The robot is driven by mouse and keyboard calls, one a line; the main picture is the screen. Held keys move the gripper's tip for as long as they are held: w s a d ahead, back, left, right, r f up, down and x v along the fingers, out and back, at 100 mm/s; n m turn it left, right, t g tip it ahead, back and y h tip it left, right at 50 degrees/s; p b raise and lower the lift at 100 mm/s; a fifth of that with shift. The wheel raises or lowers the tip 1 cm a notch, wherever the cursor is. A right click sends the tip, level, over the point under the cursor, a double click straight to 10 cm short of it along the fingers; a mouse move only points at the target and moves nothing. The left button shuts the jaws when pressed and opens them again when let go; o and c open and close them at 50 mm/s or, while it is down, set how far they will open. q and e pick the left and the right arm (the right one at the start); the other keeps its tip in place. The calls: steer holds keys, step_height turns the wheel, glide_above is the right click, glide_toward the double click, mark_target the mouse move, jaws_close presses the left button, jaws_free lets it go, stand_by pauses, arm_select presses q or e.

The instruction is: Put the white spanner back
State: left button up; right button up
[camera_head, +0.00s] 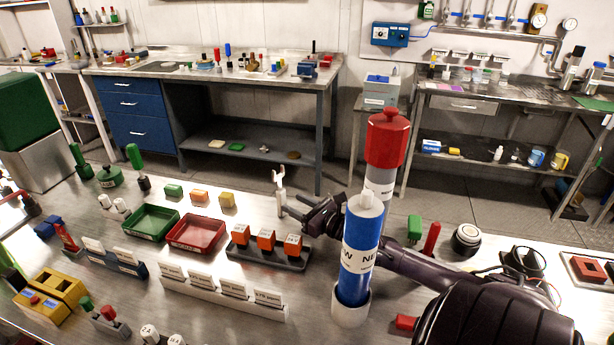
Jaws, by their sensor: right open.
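The white spanner (280,182) stands upright near the far edge of the steel bench, its forked end up. My right gripper (291,206) is open, with its fingers pointing left at the spanner's lower part. The fingertips are right beside it; I cannot tell whether they touch it or reach around it. What the spanner's foot rests in is too small to make out. My left gripper is not in view.
A blue cartridge (357,265) in a white cup and a red-capped grey cylinder (385,145) stand close to my right arm. An orange-block rack (268,255), red tray (197,234) and green tray (150,222) lie left. Bare bench shows around the spanner.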

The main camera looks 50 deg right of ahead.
steer(key=shift+s+d, duration=0.15)
steer(key=shift+s, duration=1.95)
steer(key=shift+d, duration=0.15)
